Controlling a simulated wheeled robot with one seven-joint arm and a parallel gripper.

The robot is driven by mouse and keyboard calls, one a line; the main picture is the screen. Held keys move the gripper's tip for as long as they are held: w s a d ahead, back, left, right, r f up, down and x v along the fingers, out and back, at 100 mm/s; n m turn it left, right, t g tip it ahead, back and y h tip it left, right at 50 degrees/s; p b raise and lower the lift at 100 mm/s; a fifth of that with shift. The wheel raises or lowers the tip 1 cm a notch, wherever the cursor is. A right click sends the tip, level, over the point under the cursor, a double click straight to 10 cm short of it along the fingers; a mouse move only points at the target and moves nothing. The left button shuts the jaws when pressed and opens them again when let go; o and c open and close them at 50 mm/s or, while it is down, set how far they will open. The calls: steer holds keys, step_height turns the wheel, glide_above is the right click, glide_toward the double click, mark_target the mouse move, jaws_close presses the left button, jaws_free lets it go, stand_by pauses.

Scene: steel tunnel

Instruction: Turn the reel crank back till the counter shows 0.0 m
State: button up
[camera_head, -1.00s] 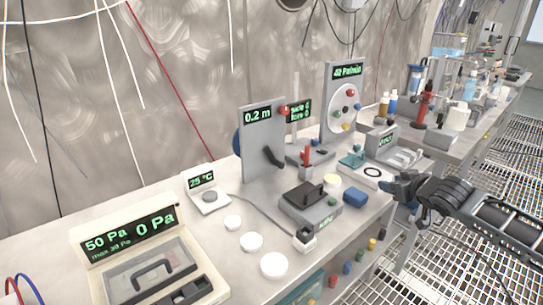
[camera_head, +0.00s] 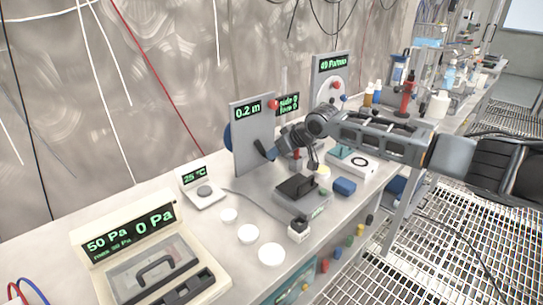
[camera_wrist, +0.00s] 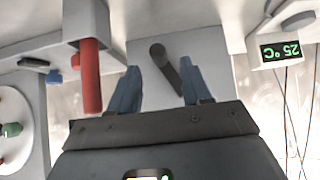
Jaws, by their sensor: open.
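The reel stands on the bench as an upright grey panel (camera_head: 249,135) with a blue drum (camera_head: 228,136) behind it. Its counter (camera_head: 248,111) reads 0.2 m. The dark crank (camera_head: 263,149) sits on the panel's front face, its arm slanting down to the right. My gripper (camera_head: 290,150) is open and empty, just to the right of the crank in the head view. In the wrist view the crank (camera_wrist: 166,66) shows between the two blue fingers (camera_wrist: 158,88), apart from both as far as I can tell. That view is upside down, and the counter is not seen in it.
A red lever (camera_wrist: 90,75) stands close beside one finger. A pressure case (camera_head: 150,260) is at the front left. White discs (camera_head: 248,234) lie between.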

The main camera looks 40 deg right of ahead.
mark_target(266, 152)
steer(key=shift+x, duration=1.9)
steer(key=shift+d, duration=0.1)
jaws_close()
